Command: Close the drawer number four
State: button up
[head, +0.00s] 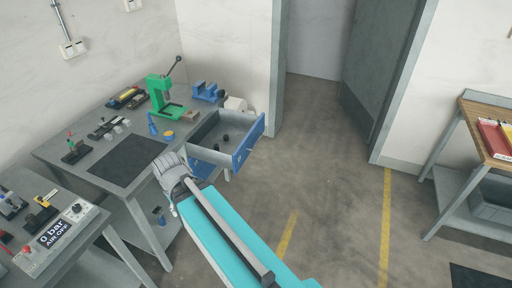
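A drawer (249,142) with a blue front stands pulled out at the right end of the grey workbench. Its grey tray is open at the top, and a few small dark items lie inside. No number is readable on it, so I cannot tell whether it is number four. Blue surfaces (201,169) show below it, partly hidden behind my arm. The grey end of my arm, with what looks like my gripper (170,164), is left of the drawer, near the bench's front edge. It looks apart from the blue front. Its fingers are too small to tell apart.
The workbench (66,157) carries a green press (161,97), a blue vise (207,92), a black mat (130,160) and small tools. A panel reading "0 bar AIR OFF" (54,234) is at lower left. Floor right of the drawer is clear, up to a wooden-topped table (484,113).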

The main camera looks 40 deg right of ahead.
aim_at(245, 130)
jog(key=z, duration=1.1)
jog(key=i, duration=0.95)
